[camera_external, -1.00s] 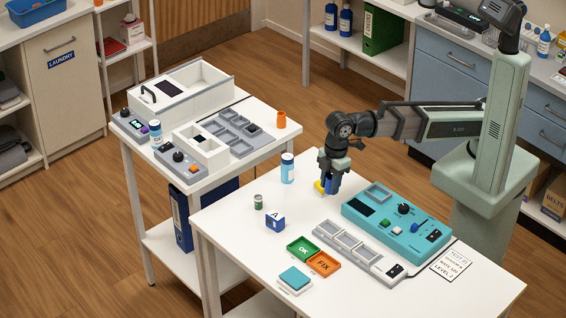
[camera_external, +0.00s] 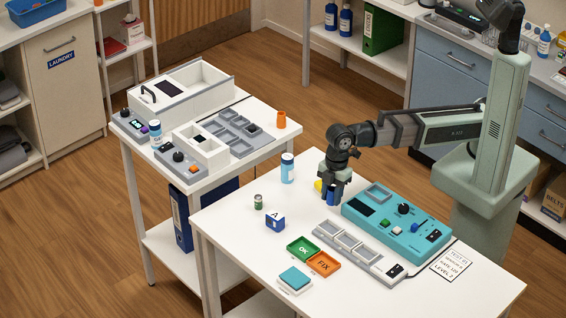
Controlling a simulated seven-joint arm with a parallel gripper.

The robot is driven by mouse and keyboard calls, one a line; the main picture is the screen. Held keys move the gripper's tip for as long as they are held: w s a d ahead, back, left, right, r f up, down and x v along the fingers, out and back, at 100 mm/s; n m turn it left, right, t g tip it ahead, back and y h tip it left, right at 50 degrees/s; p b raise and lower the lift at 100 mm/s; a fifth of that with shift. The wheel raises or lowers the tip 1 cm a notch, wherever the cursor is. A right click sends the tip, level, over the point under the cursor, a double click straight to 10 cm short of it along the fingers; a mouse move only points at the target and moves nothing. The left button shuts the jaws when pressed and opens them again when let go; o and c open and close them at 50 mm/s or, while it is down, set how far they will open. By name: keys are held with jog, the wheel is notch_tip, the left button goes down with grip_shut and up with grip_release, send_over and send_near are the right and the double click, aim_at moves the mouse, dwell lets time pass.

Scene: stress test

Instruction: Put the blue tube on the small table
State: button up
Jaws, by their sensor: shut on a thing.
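My gripper (camera_external: 333,196) is low over the near white table (camera_external: 240,222), beside the left end of the teal device. It is shut on a dark blue tube (camera_external: 331,195), which shows as a small upright piece between the dark fingers and is partly hidden by them. I cannot tell whether its lower end touches the table. A small yellow thing (camera_external: 319,185) is just left of the fingers. A smaller white table (camera_external: 272,143) stands at the left; I cannot tell whether it is the task's small table.
A light blue bottle (camera_external: 288,168) stands left of my gripper. The teal device (camera_external: 396,225) is close on the right, with a grey tray strip (camera_external: 352,246) in front. The left table carries grey trays (camera_external: 232,134), white boxes and an orange cup (camera_external: 281,120).

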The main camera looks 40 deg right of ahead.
aim_at(330, 216)
jog(key=shift+f, duration=2.7)
jog(key=shift+f, duration=0.15)
jog(key=o, duration=1)
jog(key=shift+w+d+r, duration=0.1)
jog(key=shift+d+r, duration=0.15)
jog(key=shift+r, duration=1.8)
jog(key=shift+s+d+r, duration=0.1)
jog(key=shift+d+r, duration=0.1)
jog(key=shift+r, duration=1.8)
jog(key=shift+w+d+r, duration=0.1)
jog(key=shift+d+r, duration=0.15)
jog(key=shift+r, duration=1.8)
